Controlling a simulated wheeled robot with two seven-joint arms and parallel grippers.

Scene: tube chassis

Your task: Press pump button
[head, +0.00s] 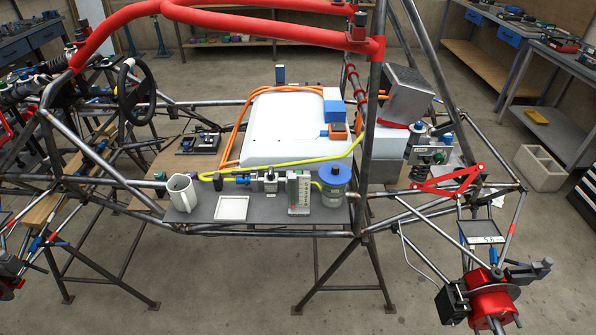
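A grey shelf plate (262,212) is fixed along the near side of the tube chassis. On it stands a small metal pump-like unit (270,183) with blue fittings to its left. Right of it is an upright green and grey box (299,192) with small markings. At the right end is a clear jar with a blue lid (334,184). I cannot tell for certain which part is the pump or where its button is. Neither of my grippers shows in the head view.
A yellow-green hose (300,162) runs behind. Chassis tubes (374,130) and red padded bars (250,22) surround the area. Open concrete floor (230,290) lies in front.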

